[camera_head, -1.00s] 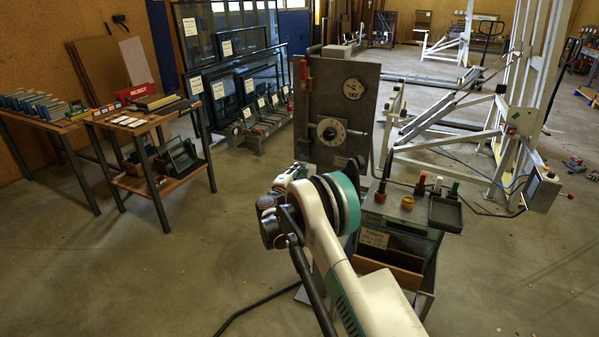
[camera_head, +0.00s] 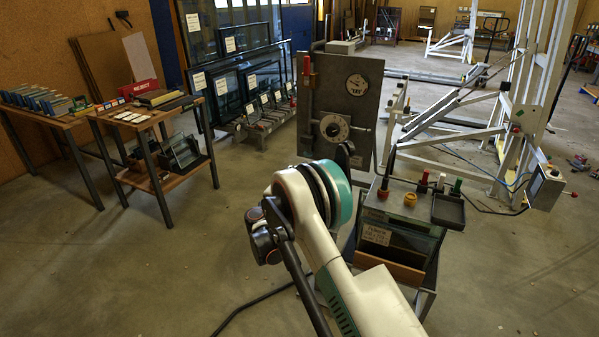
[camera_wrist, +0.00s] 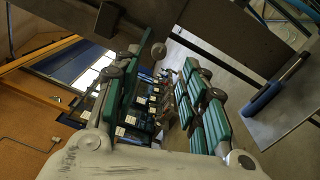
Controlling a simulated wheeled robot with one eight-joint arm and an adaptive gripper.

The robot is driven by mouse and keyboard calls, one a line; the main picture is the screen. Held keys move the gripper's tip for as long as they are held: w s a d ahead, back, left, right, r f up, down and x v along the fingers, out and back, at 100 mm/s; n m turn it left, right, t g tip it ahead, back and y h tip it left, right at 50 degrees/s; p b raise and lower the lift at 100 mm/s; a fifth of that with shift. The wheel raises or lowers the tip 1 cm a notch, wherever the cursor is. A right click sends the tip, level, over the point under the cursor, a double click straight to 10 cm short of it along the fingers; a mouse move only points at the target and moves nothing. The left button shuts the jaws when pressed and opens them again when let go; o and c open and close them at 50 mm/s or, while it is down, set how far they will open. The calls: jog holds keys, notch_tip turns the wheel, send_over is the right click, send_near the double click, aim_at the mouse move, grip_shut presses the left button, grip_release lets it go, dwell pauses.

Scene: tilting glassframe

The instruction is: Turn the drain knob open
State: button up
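No readable label shows which one is the drain knob. In the head view my gripper is mostly hidden behind my arm; a dark part of it shows beside the panel's lower edge. In the wrist view my gripper (camera_wrist: 171,75) is open, with green-padded fingers apart and nothing between them.
The cart (camera_head: 385,212) also bears red, white and green-topped items and a black tray (camera_head: 448,211). A blue-handled rod (camera_wrist: 268,95) lies right of the fingers in the wrist view. Tables (camera_head: 150,120) stand left; a white frame (camera_head: 520,120) stands right. The left floor is clear.

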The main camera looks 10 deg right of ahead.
jog(key=shift+v, duration=2.2)
jog(key=s+d+r+m+g+y, duration=0.1)
jog(key=s+d+r+m+g, duration=0.25)
jog(key=d+r, duration=0.45)
jog(key=s+d+r+m+g+y, duration=0.2)
jog(key=s+d+r+m+y, duration=0.1)
jog(key=s+r, duration=0.85)
jog(key=s+a+f+m+g+y, duration=0.1)
jog(key=s+a+m+y, duration=0.1)
jog(key=s, duration=1.5)
jog(key=s+a+f+m+g+y, duration=0.1)
jog(key=s+m+y, duration=0.4)
jog(key=s, duration=1.3)
jog(key=shift+s+a+f, duration=0.3)
jog(key=shift+a+f, duration=0.05)
jog(key=shift+f, duration=0.3)
